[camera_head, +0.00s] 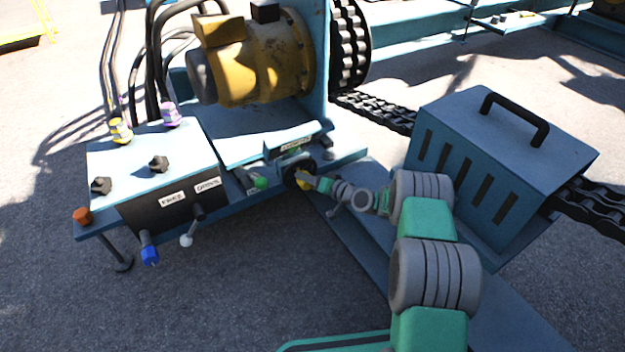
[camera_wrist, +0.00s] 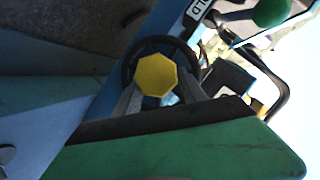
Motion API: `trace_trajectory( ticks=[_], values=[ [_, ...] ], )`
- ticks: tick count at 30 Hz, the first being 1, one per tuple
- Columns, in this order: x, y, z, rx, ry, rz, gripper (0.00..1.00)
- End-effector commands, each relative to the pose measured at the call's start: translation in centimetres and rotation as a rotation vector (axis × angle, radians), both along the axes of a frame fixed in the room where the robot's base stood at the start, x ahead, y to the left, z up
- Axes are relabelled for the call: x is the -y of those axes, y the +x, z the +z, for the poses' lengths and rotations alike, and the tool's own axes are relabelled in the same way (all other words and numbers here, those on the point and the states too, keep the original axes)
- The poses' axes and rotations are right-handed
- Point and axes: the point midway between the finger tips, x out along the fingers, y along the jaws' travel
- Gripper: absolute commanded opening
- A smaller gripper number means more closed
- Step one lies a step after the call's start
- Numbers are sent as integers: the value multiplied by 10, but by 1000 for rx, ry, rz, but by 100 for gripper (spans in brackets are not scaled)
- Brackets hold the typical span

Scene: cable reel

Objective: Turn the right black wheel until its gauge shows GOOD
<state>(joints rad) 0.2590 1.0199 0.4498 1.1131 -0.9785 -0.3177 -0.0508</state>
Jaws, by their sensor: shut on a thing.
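The black wheel (camera_head: 293,166) is on the front of the blue machine, right of a green knob (camera_head: 261,183). A yellow knob (camera_head: 304,185) shows at its lower edge. My gripper (camera_head: 312,181) reaches the wheel from the right. In the wrist view, the black wheel (camera_wrist: 128,68) curves behind the yellow eight-sided knob (camera_wrist: 156,75), and my fingers (camera_wrist: 158,95) lie on both sides of this knob, shut on it. A labelled panel (camera_head: 296,144) sits just above the wheel. Its lettering is too small to read, and I cannot make out a gauge reading.
A control box (camera_head: 150,153) with black star knobs and levers stands at the left. A yellow motor (camera_head: 255,62) is behind the wheel. A blue vented cover (camera_head: 505,150) with a black handle stands at the right, over a chain (camera_head: 375,108). Open ground lies in front.

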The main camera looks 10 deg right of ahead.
Motion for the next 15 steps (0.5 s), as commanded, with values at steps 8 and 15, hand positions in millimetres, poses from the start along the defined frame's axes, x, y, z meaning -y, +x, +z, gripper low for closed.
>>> trace_trajectory(
  ticks=[8,15],
  values=[
    [0,0,-1,-2,0,0,0],
    [1,0,0,0,-1,-1,67]
  ],
)
